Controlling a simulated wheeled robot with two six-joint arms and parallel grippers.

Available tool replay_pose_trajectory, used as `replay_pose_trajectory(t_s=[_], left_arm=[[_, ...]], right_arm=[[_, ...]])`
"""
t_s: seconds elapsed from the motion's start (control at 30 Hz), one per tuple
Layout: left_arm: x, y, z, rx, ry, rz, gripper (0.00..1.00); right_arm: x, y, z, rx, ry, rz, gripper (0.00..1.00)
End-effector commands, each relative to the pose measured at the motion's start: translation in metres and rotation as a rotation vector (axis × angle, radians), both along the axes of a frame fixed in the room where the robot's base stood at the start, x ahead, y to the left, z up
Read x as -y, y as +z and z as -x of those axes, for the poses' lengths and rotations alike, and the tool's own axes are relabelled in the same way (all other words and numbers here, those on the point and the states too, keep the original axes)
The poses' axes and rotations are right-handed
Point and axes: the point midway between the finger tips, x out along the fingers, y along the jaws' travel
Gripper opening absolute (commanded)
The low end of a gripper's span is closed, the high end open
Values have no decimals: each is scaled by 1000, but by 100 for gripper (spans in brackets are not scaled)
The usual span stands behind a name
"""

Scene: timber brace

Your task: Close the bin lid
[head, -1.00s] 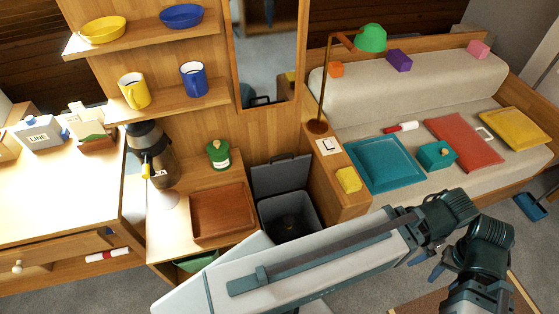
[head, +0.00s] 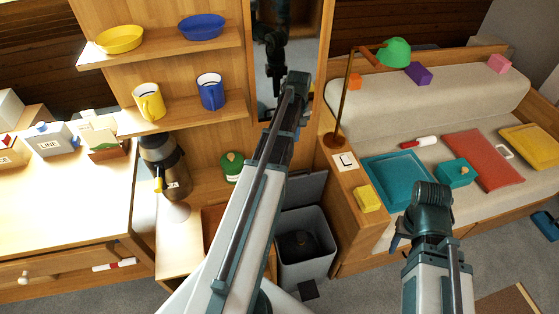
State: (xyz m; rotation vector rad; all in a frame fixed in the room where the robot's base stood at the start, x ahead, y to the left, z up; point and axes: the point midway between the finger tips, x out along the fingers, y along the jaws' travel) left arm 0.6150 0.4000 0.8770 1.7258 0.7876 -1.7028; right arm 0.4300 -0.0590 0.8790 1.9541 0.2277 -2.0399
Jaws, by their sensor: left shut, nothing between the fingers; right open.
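The grey bin (head: 306,268) stands on the floor between the wooden cabinet and the bench end. Its lid (head: 305,188) is open, tilted up at the back, and partly hidden behind my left arm. A dark round thing shows inside the bin. My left arm reaches up across the middle of the view, and my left gripper (head: 298,80) is at its far end, shut and empty, in front of the mirror and above the lid in the picture. My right gripper (head: 400,238) is open and empty, to the right of the bin and apart from it.
The cabinet with a brown tray (head: 212,218), largely hidden by my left arm, is left of the bin. The bench end with a yellow block (head: 367,198) and a lamp (head: 340,120) is to the right. A teal cushion (head: 398,178) lies behind my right gripper.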

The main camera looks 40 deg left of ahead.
Motion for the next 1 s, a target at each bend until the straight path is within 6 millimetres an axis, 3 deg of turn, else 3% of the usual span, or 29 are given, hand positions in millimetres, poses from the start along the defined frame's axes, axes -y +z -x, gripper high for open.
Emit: replay_pose_trajectory(t_s=[0.47, 1.0], left_arm=[[-4, -14, 0, 1, 11, 1, 0], [-5, -85, -1, 1, 10, 1, 0]], right_arm=[[0, -14, 0, 0, 0, 0, 50], [0, -85, 0, 0, 0, 0, 50]])
